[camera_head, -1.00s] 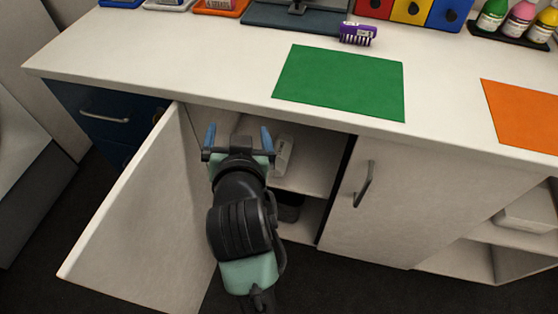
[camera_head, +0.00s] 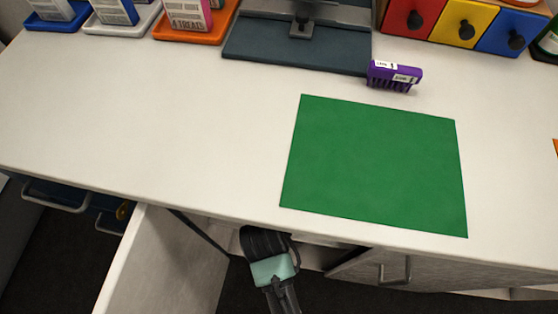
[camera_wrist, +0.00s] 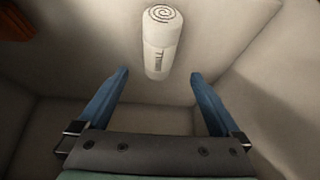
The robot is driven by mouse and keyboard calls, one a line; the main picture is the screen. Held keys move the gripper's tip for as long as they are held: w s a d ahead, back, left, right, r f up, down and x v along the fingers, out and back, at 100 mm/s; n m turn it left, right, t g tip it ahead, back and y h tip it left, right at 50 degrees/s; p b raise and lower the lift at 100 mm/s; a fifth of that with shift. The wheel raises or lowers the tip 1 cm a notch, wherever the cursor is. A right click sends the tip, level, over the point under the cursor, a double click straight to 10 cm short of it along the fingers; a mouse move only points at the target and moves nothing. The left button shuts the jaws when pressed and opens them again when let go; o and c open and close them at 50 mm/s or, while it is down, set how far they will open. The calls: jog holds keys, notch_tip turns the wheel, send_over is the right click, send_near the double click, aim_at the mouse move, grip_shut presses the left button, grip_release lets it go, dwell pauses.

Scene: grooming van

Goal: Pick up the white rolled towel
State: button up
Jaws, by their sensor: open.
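The white rolled towel (camera_wrist: 157,45) shows in the wrist view, with a spiral on its end and a dark printed label on its side. It lies on a pale surface inside the cabinet, beyond my fingertips. My gripper (camera_wrist: 160,82) is open and empty, its two blue fingers apart, with the towel ahead of the gap between them and not touching either finger. In the head view the towel and my fingers are hidden under the counter; only part of my arm shows.
The open cabinet door (camera_head: 165,265) stands left of my arm. Pale cabinet walls close in around my gripper.

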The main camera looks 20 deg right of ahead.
jog(key=shift+w+d+f, duration=0.15)
jog(key=shift+f, duration=0.15)
jog(key=b+x, duration=0.5)
jog(key=x, duration=0.6)
jog(key=shift+f, duration=0.35)
jog(key=c, duration=1.3)
jog(key=shift+r, duration=0.15)
jog(key=shift+c, duration=0.2)
